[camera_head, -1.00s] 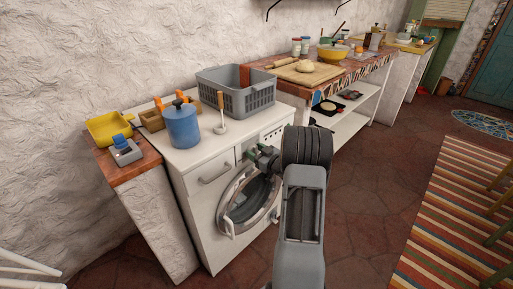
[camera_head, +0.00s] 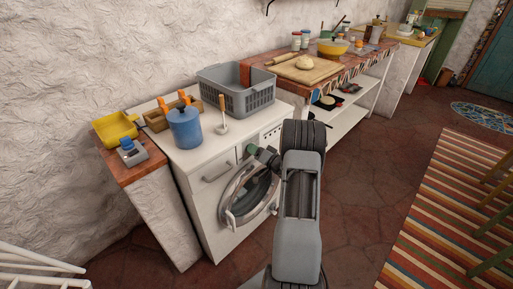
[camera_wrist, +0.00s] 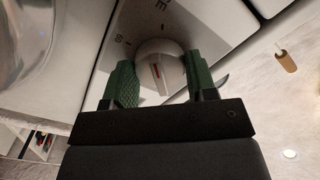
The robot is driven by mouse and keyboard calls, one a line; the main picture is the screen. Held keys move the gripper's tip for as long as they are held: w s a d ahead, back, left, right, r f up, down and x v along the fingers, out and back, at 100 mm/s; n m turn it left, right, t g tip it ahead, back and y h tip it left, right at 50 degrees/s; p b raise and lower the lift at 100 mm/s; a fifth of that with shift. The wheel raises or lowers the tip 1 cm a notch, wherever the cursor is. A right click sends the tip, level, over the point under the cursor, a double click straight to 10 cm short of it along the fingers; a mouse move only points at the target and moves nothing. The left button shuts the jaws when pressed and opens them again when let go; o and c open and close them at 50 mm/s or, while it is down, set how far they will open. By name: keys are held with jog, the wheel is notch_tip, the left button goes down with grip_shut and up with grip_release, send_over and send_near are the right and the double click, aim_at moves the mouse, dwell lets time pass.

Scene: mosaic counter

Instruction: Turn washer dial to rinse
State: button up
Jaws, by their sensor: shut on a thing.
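The washer (camera_head: 194,165) is a white front-loader with a round glass door, standing in the middle of the head view. Its dial (camera_wrist: 157,66) shows in the wrist view as a pale round knob with a red mark, set on a grey panel (camera_wrist: 188,27) with partly readable black lettering. My gripper (camera_wrist: 160,80) has green pads, one on each side of the dial, and is shut on it. In the head view my gripper (camera_head: 254,150) is at the washer's upper front, and my arm hides the dial. I cannot read which setting the mark points to.
On the washer top stand a blue canister (camera_head: 185,128), a grey basket (camera_head: 237,90) and a wooden-handled tool (camera_head: 222,115). A yellow tray (camera_head: 115,128) sits on the left ledge. The door handle (camera_head: 229,218) sticks out below my gripper.

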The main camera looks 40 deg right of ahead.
jog(key=shift+r+m+p, duration=0.1)
jog(key=shift+m+p, duration=0.45)
jog(key=shift+m, duration=0.95)
jog(key=o, duration=0.9)
jog(key=s, duration=0.4)
jog(key=s+d, duration=0.1)
jog(key=s, duration=0.4)
jog(key=s+d, duration=0.1)
jog(key=s, duration=0.3)
jog(key=shift+s+d, duration=0.25)
jog(key=shift+s, duration=0.05)
